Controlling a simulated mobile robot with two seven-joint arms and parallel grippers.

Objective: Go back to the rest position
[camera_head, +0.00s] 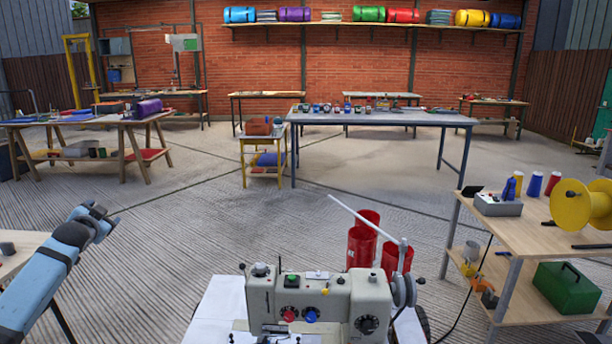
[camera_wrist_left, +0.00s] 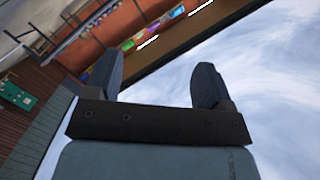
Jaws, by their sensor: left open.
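My left arm (camera_head: 45,280) comes in from the lower left of the head view, pale blue with dark joints, and points up and to the right. Its end is raised beside a table edge at the left. In the left wrist view my left gripper (camera_wrist_left: 153,85) is open, its two dark fingers wide apart with nothing between them. Behind the fingers are sky and a tilted view of the brick wall, so the wrist camera looks upward. My right gripper is in neither view.
A grey sewing machine (camera_head: 330,302) stands close in front, with red cylinders (camera_head: 362,240) behind it. A wooden shelf table (camera_head: 545,238) with a yellow spool (camera_head: 582,206) and a green box (camera_head: 566,288) is at the right. Open floor (camera_head: 200,225) lies ahead left, before the long table (camera_head: 385,118).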

